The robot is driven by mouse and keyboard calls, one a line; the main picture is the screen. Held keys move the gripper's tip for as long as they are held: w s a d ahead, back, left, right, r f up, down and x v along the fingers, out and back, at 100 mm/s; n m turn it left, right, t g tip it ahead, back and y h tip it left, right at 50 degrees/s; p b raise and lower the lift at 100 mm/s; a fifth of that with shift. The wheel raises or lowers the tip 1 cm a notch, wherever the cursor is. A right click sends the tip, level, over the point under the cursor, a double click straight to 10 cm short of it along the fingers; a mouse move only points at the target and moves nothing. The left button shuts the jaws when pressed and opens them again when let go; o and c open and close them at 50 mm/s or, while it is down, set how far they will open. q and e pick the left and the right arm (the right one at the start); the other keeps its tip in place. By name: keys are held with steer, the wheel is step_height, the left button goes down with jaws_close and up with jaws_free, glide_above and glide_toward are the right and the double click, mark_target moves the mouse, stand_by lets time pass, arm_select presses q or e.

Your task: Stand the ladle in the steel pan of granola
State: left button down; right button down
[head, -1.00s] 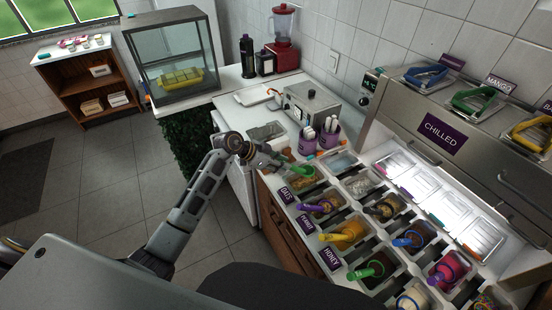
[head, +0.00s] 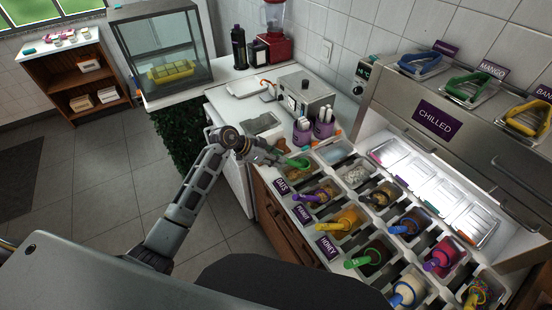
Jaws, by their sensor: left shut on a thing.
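That pan (head: 303,175) holds a pale brown, grainy topping and sits behind the OATS label (head: 282,186). I cannot tell for sure that it is the granola pan. My right gripper is not in view.
Several pans with coloured ladles fill the counter, including a yellow ladle (head: 336,225) and a purple ladle (head: 312,196). Purple cups (head: 302,133) with utensils stand just behind the gripper. A steel CHILLED cabinet (head: 455,140) rises at the right. The floor at left is open.

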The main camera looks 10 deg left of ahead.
arm_select(q)
steer(key=shift+f+b, duration=1.25)
steer(key=shift+b, duration=0.55)
steer(key=shift+f+p, duration=0.3)
steer(key=shift+f, duration=0.3)
steer(key=shift+p, duration=0.75)
steer(key=shift+f, duration=0.95)
stand_by(0.7)
steer(key=shift+p, duration=0.75)
stand_by(0.5)
steer(key=shift+f+p, duration=0.35)
steer(key=shift+f, duration=0.1)
stand_by(1.1)
stand_by(0.4)
